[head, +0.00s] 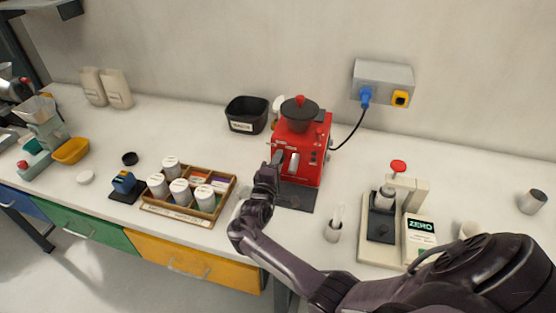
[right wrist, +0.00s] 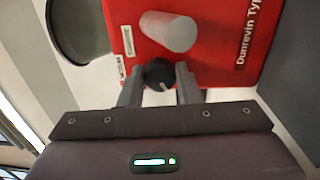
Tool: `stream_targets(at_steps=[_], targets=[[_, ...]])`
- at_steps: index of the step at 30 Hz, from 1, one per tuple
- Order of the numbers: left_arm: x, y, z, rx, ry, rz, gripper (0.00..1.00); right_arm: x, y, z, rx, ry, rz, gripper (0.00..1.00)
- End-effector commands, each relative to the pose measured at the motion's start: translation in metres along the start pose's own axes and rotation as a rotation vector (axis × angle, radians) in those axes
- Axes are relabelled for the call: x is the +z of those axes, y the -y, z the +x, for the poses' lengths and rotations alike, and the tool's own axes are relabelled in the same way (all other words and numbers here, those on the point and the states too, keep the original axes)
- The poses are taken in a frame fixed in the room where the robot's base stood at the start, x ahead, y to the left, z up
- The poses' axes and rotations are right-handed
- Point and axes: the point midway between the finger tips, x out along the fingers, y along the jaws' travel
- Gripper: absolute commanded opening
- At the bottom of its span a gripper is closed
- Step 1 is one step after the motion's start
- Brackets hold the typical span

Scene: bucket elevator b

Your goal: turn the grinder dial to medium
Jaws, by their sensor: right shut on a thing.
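The red grinder (head: 303,150) stands on the bench in the middle of the head view, with a black hopper on top. In the right wrist view its red front (right wrist: 215,30) fills the upper part, with a pale round spout. The black dial (right wrist: 158,74) with a white pointer mark sits between the fingers of my right gripper (right wrist: 160,85). The right gripper is shut on the dial; in the head view it (head: 277,160) reaches the grinder's left front. Small labels stand near the dial, too blurred to read. My left gripper is not in view.
A wooden tray (head: 178,213) of white jars stands left of the grinder. A scale unit (head: 380,255) stands at the right, with a small cup (head: 333,232) between. A black bin (head: 247,115) is behind left. A blue plug (head: 366,96) sits in the wall socket, its cable running to the grinder.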

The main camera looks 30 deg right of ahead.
Motion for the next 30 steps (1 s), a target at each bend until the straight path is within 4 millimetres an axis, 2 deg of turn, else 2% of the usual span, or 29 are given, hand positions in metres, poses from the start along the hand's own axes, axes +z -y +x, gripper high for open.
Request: stream_targets(at_steps=[15, 16, 20, 30], targets=[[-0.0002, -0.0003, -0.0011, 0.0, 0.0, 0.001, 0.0, -0.0011, 0.002, -0.0014, -0.003, -0.004, -0.018, 0.08], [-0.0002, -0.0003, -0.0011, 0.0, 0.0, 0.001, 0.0, -0.0011, 0.002, -0.0014, -0.003, -0.005, -0.018, 0.34], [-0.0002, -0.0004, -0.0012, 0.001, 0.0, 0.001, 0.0, -0.0008, 0.0015, -0.001, -0.002, -0.004, -0.018, 0.51], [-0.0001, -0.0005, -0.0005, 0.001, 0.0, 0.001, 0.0, -0.0005, 0.0011, -0.004, 0.0, -0.002, -0.016, 0.52]])
